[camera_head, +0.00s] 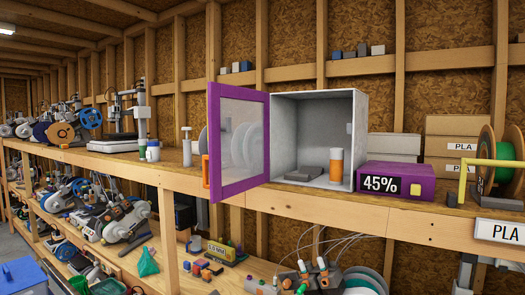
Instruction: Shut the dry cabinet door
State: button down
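The dry cabinet (361,140) is a pale grey open-fronted box on the wooden shelf, a little right of the middle. Its door (214,188) has a purple frame and a clear pane, and stands swung open at the cabinet's left side, jutting past the shelf's front edge. Inside the cabinet are an orange cylinder (336,167) with a white top and a flat dark grey block (305,173). An orange part, perhaps the door's handle, shows at the door's left edge. My gripper is not in view.
A purple box (397,182) reading 45% stands just right of the cabinet. A green spool (492,160) and cardboard boxes (450,147) are farther right. White bottles (187,147) and a printer (132,115) stand left of the door. The lower shelf is cluttered.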

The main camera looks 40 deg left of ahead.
aim_at(218, 192)
jog(key=j, duration=3.35)
jog(key=k+u, duration=0.05)
jog(key=k, duration=0.05)
